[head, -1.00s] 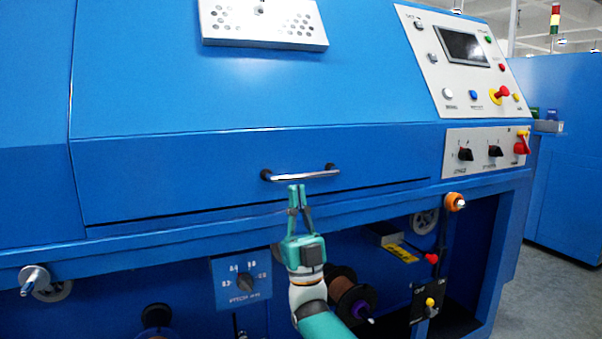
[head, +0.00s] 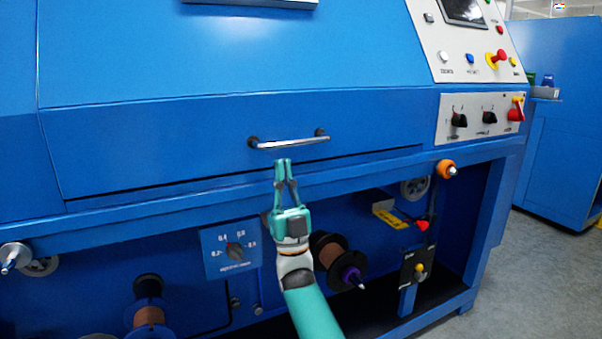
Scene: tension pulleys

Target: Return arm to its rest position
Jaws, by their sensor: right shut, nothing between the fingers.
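My right gripper (head: 283,163) is teal, points upward and is shut with nothing in it. In the head view its tips are just below the chrome handle (head: 290,143) of the blue drawer-like panel (head: 180,150), apart from it as far as I can tell. My right arm (head: 312,305) comes up from the bottom edge, in front of the blue machine's open lower bay. My left gripper is not in view. A copper-coloured spool (head: 328,257) on a dark flange is just right of the gripper's wrist, and another spool (head: 148,314) is at lower left.
A dial plate (head: 231,249) is left of my gripper. An orange-capped roller (head: 446,169) and a red knob (head: 422,225) stick out at right. A silver shaft end (head: 12,258) juts out at far left. The control panel (head: 478,118) is at upper right. Grey floor (head: 545,270) is clear at right.

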